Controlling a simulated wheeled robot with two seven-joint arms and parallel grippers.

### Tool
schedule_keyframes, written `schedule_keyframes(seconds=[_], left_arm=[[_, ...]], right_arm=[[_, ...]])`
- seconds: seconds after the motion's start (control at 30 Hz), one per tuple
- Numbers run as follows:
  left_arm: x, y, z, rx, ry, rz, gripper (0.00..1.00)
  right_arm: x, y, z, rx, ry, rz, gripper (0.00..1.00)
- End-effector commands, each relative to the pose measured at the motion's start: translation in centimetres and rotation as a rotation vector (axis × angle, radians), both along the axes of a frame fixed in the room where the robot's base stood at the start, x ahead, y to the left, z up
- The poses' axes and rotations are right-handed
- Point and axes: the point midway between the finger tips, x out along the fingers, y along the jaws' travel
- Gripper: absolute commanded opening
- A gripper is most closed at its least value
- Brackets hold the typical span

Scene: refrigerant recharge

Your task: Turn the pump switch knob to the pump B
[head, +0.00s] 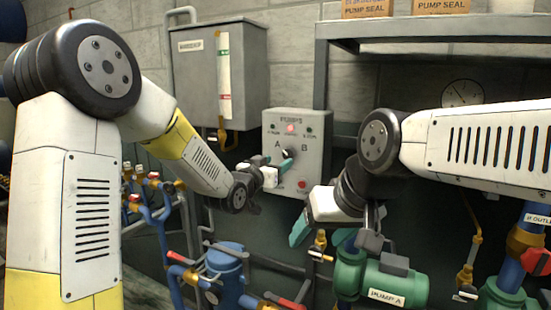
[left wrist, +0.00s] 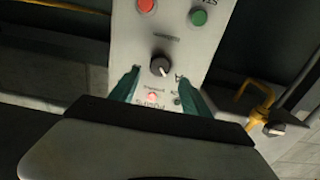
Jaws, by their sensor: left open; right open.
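The grey PUMPS panel (head: 313,172) hangs on the wall in the middle of the head view, with A and B letters and a lit red lamp near its top. My left gripper (head: 287,160) is open at the panel's front, at knob height. In the left wrist view the panel (left wrist: 183,47) appears upside down. The dark switch knob (left wrist: 160,67) shows there between the two teal fingertips, with a gap on each side. Its pale mark seems to point towards the A side. My right gripper (head: 299,230) is open and empty, below the panel; part of it is hidden.
A grey box (head: 195,75) hangs left of the panel. A metal shelf (head: 440,28) stands on the right. Below are the green pump A (head: 385,284), a blue vessel (head: 226,268) and pipes with red-handled valves. A yellow pipe (left wrist: 262,100) shows beside the panel.

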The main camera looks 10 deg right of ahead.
Motion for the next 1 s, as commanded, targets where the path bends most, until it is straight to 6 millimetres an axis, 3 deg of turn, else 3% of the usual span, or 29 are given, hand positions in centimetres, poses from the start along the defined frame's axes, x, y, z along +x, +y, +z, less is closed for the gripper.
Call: schedule_keyframes(seconds=[0.57,0.83,1.0], left_arm=[[5.8,-3.9,0.0,0.001,0.001,0.0,0.55],[5.6,-3.7,0.0,0.0,0.0,0.001,0.02],[5.6,-3.7,0.1,0.024,-0.016,0.001,0.0]], right_arm=[[0.0,0.0,0.0,0.0,0.0,0.0,0.69],[0.0,0.0,0.0,0.0,0.0,0.0,0.69],[0.0,0.0,0.0,0.0,0.0,0.0,0.69]])
